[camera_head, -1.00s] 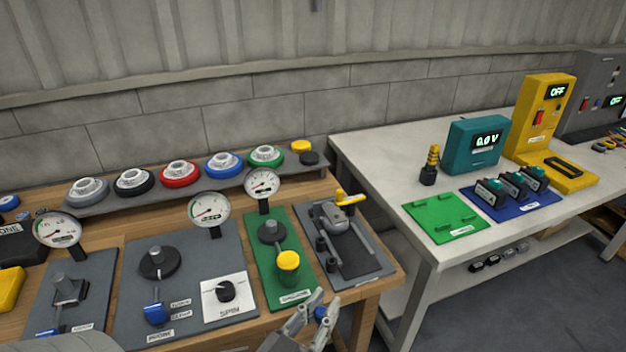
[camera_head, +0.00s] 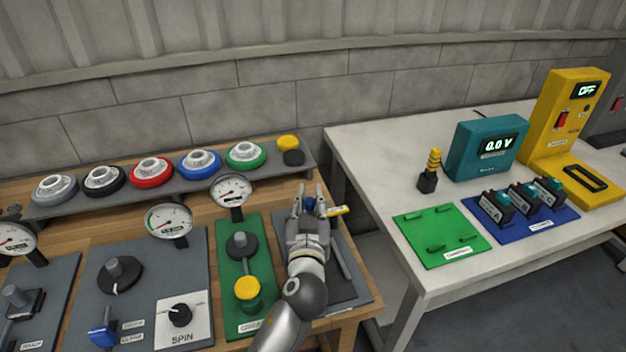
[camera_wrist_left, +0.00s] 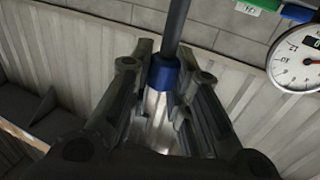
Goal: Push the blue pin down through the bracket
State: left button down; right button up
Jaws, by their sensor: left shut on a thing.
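The blue pin (camera_wrist_left: 164,73) shows in the left wrist view as a blue collar with a grey shaft, held between both fingers of my left gripper (camera_wrist_left: 160,85). In the head view my left gripper (camera_head: 309,200) is over the dark grey fixture plate (camera_head: 347,287) at the right end of the wooden bench. The gripper and forearm cover most of this fixture, so its bracket and the gap between pin and bracket cannot be made out. A yellow handle (camera_head: 338,211) sticks out to the right of the gripper. My right gripper is not in view.
The green plate (camera_head: 262,300) with a yellow knob (camera_head: 247,289) lies just left of my arm. A gauge (camera_head: 230,191) stands behind it. A white table (camera_head: 385,150) with a teal meter (camera_head: 486,148) is to the right, across a gap.

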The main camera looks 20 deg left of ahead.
pick_arm(q)
jog(key=shift+w+d+r, duration=0.15)
jog(key=shift+w+r, duration=0.05)
jog(key=shift+w, duration=0.4)
jog(key=shift+f+b, duration=0.4)
jog(key=shift+s+f, duration=0.1)
jog(key=shift+f, duration=0.2)
notch_tip(320, 180, down, 2)
jog(key=shift+b, duration=0.85)
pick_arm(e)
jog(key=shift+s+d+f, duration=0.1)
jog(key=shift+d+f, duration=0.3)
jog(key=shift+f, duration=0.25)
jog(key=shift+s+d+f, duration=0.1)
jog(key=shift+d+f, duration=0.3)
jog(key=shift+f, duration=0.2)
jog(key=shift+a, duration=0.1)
pick_arm(q)
jog(key=shift+f, duration=0.1)
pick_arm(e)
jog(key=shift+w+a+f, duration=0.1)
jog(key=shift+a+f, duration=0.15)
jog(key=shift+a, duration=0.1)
